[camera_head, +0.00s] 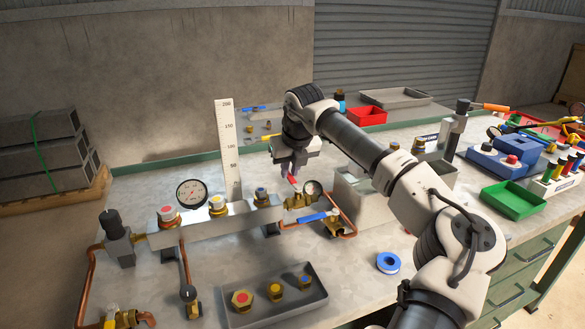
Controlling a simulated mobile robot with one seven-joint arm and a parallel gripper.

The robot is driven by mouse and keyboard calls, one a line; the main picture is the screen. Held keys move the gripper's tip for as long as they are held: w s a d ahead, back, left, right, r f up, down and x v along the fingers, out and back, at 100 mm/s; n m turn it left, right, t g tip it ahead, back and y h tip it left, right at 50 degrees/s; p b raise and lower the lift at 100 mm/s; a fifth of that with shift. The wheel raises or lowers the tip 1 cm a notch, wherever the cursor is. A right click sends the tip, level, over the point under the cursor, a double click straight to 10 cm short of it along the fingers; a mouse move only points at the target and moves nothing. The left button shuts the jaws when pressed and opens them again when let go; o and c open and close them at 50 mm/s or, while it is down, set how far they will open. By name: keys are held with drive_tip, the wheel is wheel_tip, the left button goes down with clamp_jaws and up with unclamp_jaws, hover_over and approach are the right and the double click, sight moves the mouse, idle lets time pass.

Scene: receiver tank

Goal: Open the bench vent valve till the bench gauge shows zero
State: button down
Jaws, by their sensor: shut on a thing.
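My gripper (288,174) points down at the right end of the metal manifold block (215,228). It is shut on a small red handle (293,180), whose tip shows past the fingers. The handle sits just above brass valve fittings (298,201), apparently the vent valve; its exact angle is hidden by the fingers. A small round gauge (312,188) stands beside these fittings. A larger white-faced gauge (191,193) stands behind the block's left half. I cannot tell which is the bench gauge, and neither reading is clear.
A blue lever valve (318,217) lies close in front of the fittings, with copper pipe around it. A white ruler (228,150) stands upright behind the block. A grey tray (262,305) of brass caps is in front. A blue tape roll (388,263) lies on clear bench.

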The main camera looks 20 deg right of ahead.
drive_tip(key=shift+a, duration=0.1)
idle(0.3)
drive_tip(key=c, duration=1.4)
unclamp_jaws()
drive_tip(key=b+v, duration=0.1)
drive_tip(key=v, duration=1.2)
drive_tip(key=shift+s+r+b, duration=0.15)
drive_tip(key=shift+r+b, duration=0.2)
drive_tip(key=shift+s+f, duration=0.1)
